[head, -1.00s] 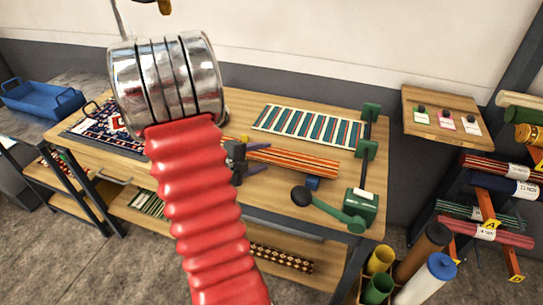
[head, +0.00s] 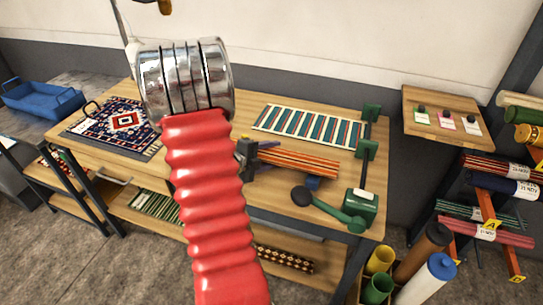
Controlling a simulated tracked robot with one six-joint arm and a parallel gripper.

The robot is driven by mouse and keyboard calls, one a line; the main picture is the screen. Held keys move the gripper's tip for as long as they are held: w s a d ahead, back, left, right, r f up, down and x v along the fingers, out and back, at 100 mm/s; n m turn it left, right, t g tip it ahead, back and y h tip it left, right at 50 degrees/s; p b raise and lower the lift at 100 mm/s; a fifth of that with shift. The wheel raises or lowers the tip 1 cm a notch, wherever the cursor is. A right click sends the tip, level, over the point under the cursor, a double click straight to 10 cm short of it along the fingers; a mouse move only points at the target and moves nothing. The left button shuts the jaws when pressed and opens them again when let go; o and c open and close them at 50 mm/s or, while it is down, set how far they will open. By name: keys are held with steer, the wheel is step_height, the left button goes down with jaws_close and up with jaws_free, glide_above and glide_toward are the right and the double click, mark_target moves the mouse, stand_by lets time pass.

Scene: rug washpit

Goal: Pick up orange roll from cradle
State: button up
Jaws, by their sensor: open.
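The orange roll (head: 300,160), with thin lengthwise stripes, lies on the wooden table (head: 225,100). A blue cradle (head: 313,182) shows under its right part. My gripper (head: 266,154) is at the roll's left end, its dark body partly behind my red arm sleeve. Its fingers are open and look to be around or just above that end. I cannot tell whether they touch it. The left end of the roll and any cradle part there are hidden.
A green clamp device with a black-knobbed lever (head: 335,212) stands right of the roll. A striped rug (head: 310,127) lies behind it, and a patterned rug (head: 118,122) at left. A rack of rolls (head: 490,210) and upright tubes (head: 425,265) stand at right.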

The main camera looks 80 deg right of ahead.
steer(key=c, duration=1.1)
steer(key=shift+r, duration=5.05)
